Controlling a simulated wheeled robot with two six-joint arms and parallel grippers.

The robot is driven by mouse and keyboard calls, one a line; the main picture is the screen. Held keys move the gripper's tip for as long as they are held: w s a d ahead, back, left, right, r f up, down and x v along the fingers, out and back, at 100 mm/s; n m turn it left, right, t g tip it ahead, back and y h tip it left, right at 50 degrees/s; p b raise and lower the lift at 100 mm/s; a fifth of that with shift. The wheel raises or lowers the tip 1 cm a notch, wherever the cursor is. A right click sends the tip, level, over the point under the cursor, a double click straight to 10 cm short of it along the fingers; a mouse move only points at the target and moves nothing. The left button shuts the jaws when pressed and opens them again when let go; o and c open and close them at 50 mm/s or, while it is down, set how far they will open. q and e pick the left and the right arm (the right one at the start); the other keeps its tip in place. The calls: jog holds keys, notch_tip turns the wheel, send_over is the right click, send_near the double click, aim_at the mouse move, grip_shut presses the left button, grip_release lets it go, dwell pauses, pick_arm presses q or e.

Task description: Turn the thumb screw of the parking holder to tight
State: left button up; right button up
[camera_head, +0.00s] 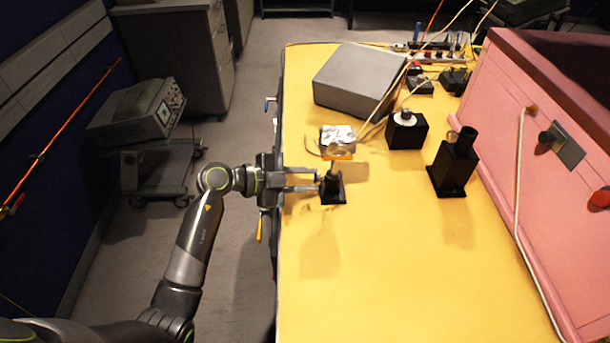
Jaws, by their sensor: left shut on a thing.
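A small black holder (335,196) with a square base stands near the left edge of the yellow table. A thin post rises from it to a foil-covered block (338,139) with an orange underside. My left gripper (318,181) reaches in level from the left, with its fingers at the holder's upper part. It is shut on a part of this holder, seemingly its thumb screw. The screw is too small and too covered by the fingers to make out, so I cannot tell how far it is turned. My right gripper is out of view.
Behind are a grey box (358,78), a black cube-shaped mount (407,132) and cables. A taller black holder (454,164) stands to the right, before a pink foam wall (550,190). The front of the yellow table (400,270) is clear.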

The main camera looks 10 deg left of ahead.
pick_arm(q)
jog(key=shift+s+f+m+t, duration=0.1)
jog(key=shift+m+t, duration=0.4)
jog(key=shift+m, duration=0.3)
jog(key=o, duration=1)
jog(key=shift+f+b+v, duration=0.2)
jog(key=shift+b+v, duration=0.95)
jog(key=shift+v, duration=7.55)
jog(key=shift+s, duration=0.1)
